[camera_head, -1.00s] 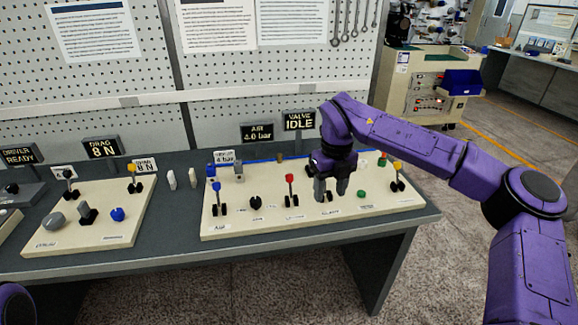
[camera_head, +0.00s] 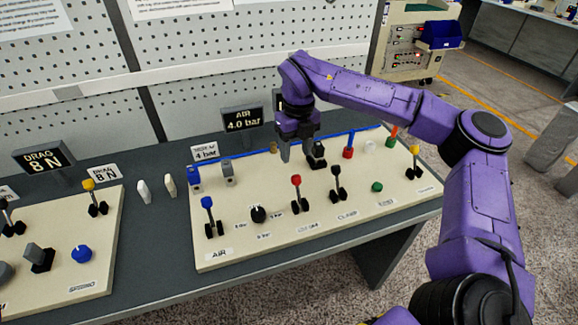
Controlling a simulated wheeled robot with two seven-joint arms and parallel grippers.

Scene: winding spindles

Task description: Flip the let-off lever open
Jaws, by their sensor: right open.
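The cream control panel (camera_head: 235,254) carries several levers. A red-knobbed lever (camera_head: 298,195) and a black-knobbed lever (camera_head: 337,184) stand upright in its front row. A blue-knobbed lever (camera_head: 209,217) is at the left, above the AIR label. The small labels under the red and black levers are too blurred to read surely, so I cannot tell which is the let-off lever. My right gripper (camera_head: 300,156) points down, open and empty, over the back half of the panel, behind the red and black levers. It hides part of the back row. My left gripper is out of view.
A black knob (camera_head: 258,214), a green button (camera_head: 377,187) and a yellow-knobbed lever (camera_head: 414,162) share the panel. The AIR 4.0 bar display (camera_head: 242,120) stands behind it. Another control panel (camera_head: 84,292) lies at the left. White pegs (camera_head: 143,190) stand between them.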

